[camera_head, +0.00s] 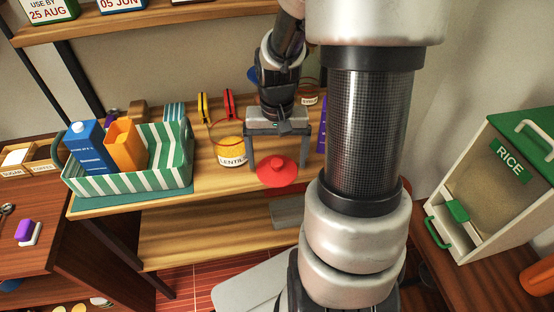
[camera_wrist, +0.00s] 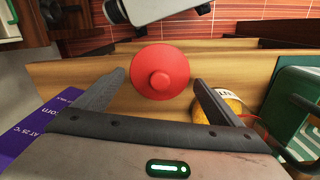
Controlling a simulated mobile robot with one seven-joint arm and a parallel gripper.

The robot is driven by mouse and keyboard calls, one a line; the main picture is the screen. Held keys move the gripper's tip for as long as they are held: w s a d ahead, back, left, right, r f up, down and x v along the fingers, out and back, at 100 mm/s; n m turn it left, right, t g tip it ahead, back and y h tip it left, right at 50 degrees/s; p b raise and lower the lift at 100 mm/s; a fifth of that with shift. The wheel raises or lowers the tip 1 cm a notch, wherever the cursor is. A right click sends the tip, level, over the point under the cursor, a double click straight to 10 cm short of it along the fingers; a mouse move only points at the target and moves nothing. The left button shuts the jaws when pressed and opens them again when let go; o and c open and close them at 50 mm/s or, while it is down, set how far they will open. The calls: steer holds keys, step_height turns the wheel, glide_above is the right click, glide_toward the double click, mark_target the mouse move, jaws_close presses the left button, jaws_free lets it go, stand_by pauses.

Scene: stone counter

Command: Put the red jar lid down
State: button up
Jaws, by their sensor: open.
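The red jar lid (camera_head: 277,171) lies on the wooden shelf near its front edge, with its knob up. In the wrist view the lid (camera_wrist: 160,72) shows as a red disc beyond and between the fingertips. My gripper (camera_head: 278,157) is above the shelf at the lid, with its fingers spread to either side. In the wrist view my gripper (camera_wrist: 160,80) is open and its fingers stand apart from the lid. The lentils jar (camera_head: 231,150) stands lidless just left of my gripper, and its yellow contents (camera_wrist: 232,107) show beside the right finger.
A green-and-white striped basket (camera_head: 130,178) with blue and orange cartons stands at the left of the shelf. A purple box (camera_wrist: 35,130) is close to the other finger. A rice bin (camera_head: 500,170) stands at the right.

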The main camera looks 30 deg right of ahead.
mark_target(277, 162)
step_height(277, 162, up, 11)
steer(key=p, duration=0.1)
steer(key=shift+f+p, duration=0.2)
steer(key=shift+p, duration=0.2)
steer(key=shift+r, duration=0.1)
